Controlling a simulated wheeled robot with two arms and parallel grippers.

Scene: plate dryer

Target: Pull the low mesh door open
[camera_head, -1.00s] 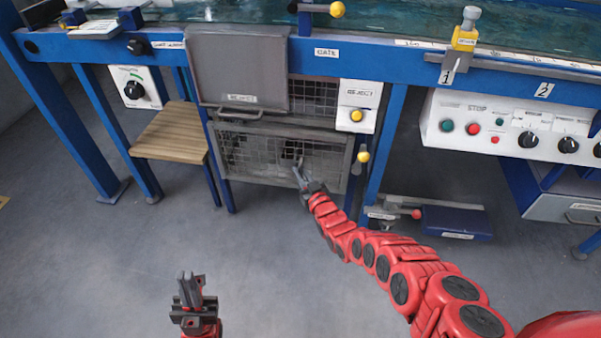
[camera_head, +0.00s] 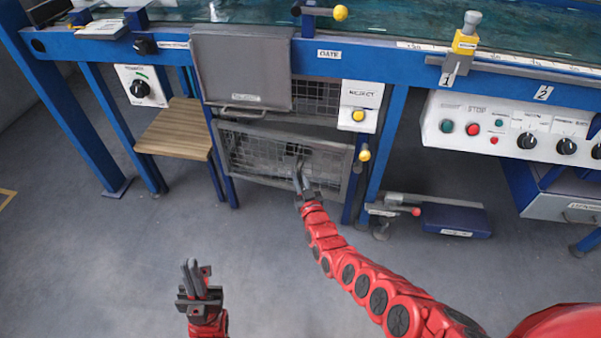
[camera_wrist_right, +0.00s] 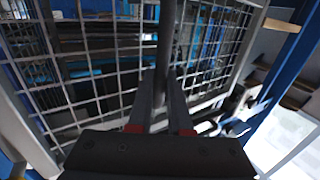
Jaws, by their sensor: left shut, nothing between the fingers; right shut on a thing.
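The low mesh door (camera_head: 250,157) is a grey framed wire panel under the grey solid panel, below the blue bench. Its right side appears to stand slightly out from the frame. My right gripper (camera_head: 300,180) is in front of the door's mesh, right of its middle. In the right wrist view, its fingers (camera_wrist_right: 160,105) are shut on a dark upright bar (camera_wrist_right: 168,45), which looks like the door's handle; the mesh (camera_wrist_right: 110,60) is behind it. My left gripper (camera_head: 193,272) is shut and empty, over the floor at the lower left.
A wooden-topped stool (camera_head: 175,130) stands left of the door. A blue leg (camera_head: 382,140) and a yellow knob (camera_head: 365,155) are close on the right, with a blue pedal unit (camera_head: 455,220) beyond. The floor in front is mostly clear.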

